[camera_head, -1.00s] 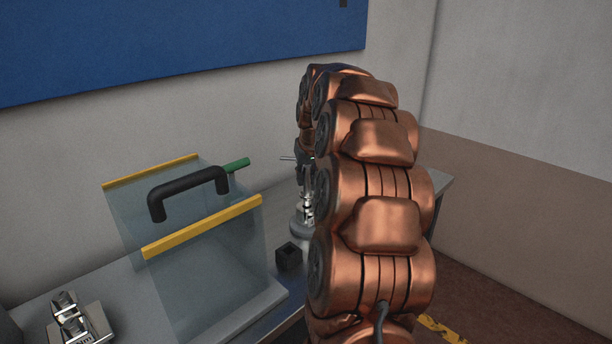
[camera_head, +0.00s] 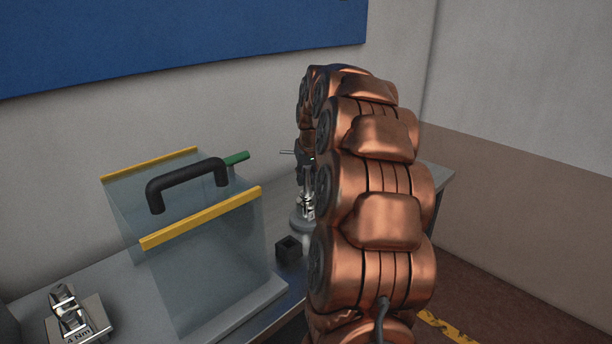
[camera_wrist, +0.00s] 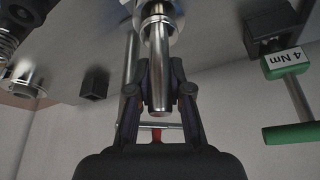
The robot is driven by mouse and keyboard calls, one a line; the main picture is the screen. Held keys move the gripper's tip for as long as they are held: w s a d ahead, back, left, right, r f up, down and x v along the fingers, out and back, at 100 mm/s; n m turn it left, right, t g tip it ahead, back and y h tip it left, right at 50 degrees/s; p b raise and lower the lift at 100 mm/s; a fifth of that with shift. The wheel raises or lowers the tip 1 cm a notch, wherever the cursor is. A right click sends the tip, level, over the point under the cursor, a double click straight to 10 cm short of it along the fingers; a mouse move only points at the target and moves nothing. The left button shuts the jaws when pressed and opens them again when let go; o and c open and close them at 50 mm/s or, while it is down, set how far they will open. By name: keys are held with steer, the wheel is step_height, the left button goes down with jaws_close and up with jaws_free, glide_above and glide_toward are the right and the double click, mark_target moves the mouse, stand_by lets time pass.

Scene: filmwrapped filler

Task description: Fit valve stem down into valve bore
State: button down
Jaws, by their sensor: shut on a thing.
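My gripper (camera_wrist: 164,88) is shut on the valve stem (camera_wrist: 160,58), a bright metal rod, seen in the wrist view between the two dark fingers. The stem's far end meets a round metal collar (camera_wrist: 172,14) at the top of the wrist view, which looks like the valve body. I cannot tell how deep the stem sits in the bore. In the head view my arm hides most of this spot. The round grey valve base (camera_head: 303,219) and some shiny metal above it show left of the arm.
A clear guard with yellow edges (camera_head: 203,217) and a black handle (camera_head: 187,180) stands left of the valve. A black square block (camera_head: 288,248) is close by. A green-handled tool (camera_wrist: 290,133) labelled 4 Nm hangs right in the wrist view. A metal fixture (camera_head: 72,315) sits front left.

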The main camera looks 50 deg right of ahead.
steer(key=shift+f, duration=0.6)
steer(key=c, duration=1)
jaws_free()
steer(key=v, duration=1.2)
steer(key=shift+s, duration=0.15)
steer(key=shift+a, duration=0.25)
